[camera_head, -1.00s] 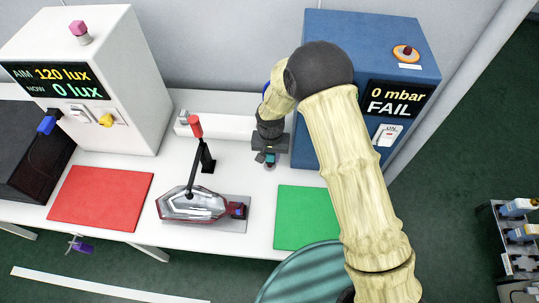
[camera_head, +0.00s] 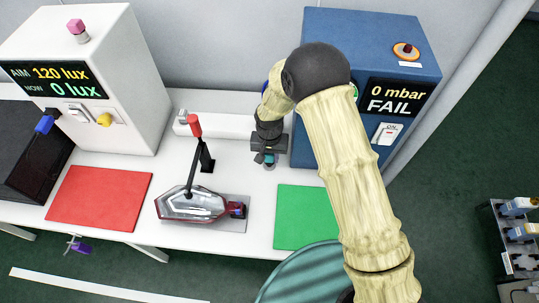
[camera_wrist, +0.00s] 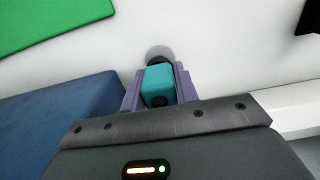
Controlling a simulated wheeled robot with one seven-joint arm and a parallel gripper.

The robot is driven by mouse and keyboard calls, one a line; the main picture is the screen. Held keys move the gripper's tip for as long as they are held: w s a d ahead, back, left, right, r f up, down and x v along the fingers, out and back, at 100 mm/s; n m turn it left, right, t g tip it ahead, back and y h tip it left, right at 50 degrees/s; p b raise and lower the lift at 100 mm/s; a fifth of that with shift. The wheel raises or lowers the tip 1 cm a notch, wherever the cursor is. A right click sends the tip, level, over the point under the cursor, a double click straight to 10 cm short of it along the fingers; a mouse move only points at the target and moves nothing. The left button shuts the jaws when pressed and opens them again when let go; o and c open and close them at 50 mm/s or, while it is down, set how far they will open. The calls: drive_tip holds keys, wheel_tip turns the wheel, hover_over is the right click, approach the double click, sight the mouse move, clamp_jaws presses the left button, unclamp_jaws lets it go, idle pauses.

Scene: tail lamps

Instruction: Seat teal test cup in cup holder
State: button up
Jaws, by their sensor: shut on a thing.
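The teal test cup (camera_wrist: 158,82) is between the two purple-grey fingers of my gripper (camera_wrist: 160,84) in the wrist view; my gripper is shut on it. In the head view the cup (camera_head: 269,158) shows as a small teal patch at the tip of my gripper (camera_head: 265,158), above the white table. A round grey piece, apparently the cup holder (camera_wrist: 158,52), lies just beyond the cup in the wrist view. Its rim (camera_head: 270,167) peeks out below the cup in the head view. The cup partly hides it, and I cannot tell whether they touch.
The blue tester (camera_head: 335,30) reading "0 mbar FAIL" stands close to the right of my gripper. A green mat (camera_head: 300,215) lies in front. A tail lamp (camera_head: 190,204) in a clamp fixture, a red mat (camera_head: 100,198) and a white lux box (camera_head: 120,60) are to the left.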

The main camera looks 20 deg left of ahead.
drive_tip(key=shift+f+b, duration=0.4)
drive_tip(key=shift+f, duration=0.25)
drive_tip(key=shift+f, duration=0.3)
drive_tip(key=o, duration=1.1)
drive_tip(key=shift+c, duration=0.2)
drive_tip(key=shift+r, duration=0.1)
wheel_tip(320, 180, up, 17)
drive_tip(key=b, duration=0.2)
drive_tip(key=shift+r, duration=0.15)
